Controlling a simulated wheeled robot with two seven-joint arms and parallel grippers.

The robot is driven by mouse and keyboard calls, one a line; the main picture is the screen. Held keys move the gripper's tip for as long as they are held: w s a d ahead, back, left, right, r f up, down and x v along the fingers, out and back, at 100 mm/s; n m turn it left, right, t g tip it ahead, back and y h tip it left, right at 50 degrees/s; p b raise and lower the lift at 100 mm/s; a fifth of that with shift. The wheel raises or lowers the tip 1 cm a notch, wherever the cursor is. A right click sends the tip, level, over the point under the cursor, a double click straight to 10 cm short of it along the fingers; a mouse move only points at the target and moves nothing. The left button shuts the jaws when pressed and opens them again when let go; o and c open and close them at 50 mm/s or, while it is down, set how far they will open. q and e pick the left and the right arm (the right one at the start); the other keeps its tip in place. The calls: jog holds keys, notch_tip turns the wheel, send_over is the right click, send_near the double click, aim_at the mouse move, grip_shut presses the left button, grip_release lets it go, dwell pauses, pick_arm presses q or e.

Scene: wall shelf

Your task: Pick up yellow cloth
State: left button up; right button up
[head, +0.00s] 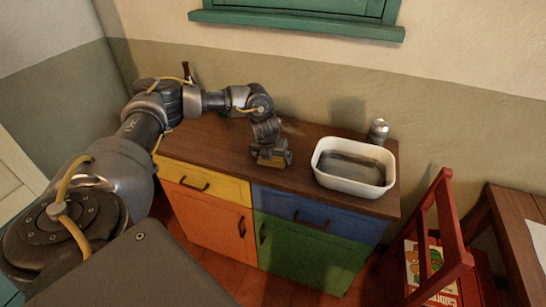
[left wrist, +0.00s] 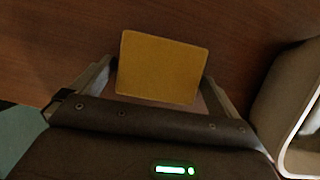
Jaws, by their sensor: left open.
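The yellow cloth (left wrist: 162,67) lies flat as a small square on the brown wooden cabinet top in the left wrist view. My left gripper (left wrist: 160,82) is open, with one finger on either side of the cloth. The fingers look apart from its edges, and the height above the top is hard to judge. In the head view my left gripper (head: 271,160) points down over the cabinet top, and a bit of the yellow cloth (head: 272,161) shows at its tips. My right gripper is in neither view.
A white basin (head: 355,184) stands on the cabinet top (head: 310,148) just right of my left gripper; its edge also shows in the left wrist view (left wrist: 285,105). A silver-topped shaker (head: 378,131) stands behind it. A red chair (head: 440,240) is at the right.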

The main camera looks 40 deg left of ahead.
pick_arm(q)
jog(key=c, duration=0.7)
jog(key=shift+r, duration=0.2)
jog(key=shift+r, duration=0.25)
notch_tip(320, 180, up, 2)
jog(key=shift+r, duration=0.1)
jog(key=s+d+r+p, duration=0.2)
jog(key=s+d+r, duration=0.4)
jog(key=s+r, duration=0.4)
jog(key=shift+s+d, duration=0.4)
jog(key=shift+s, duration=0.8)
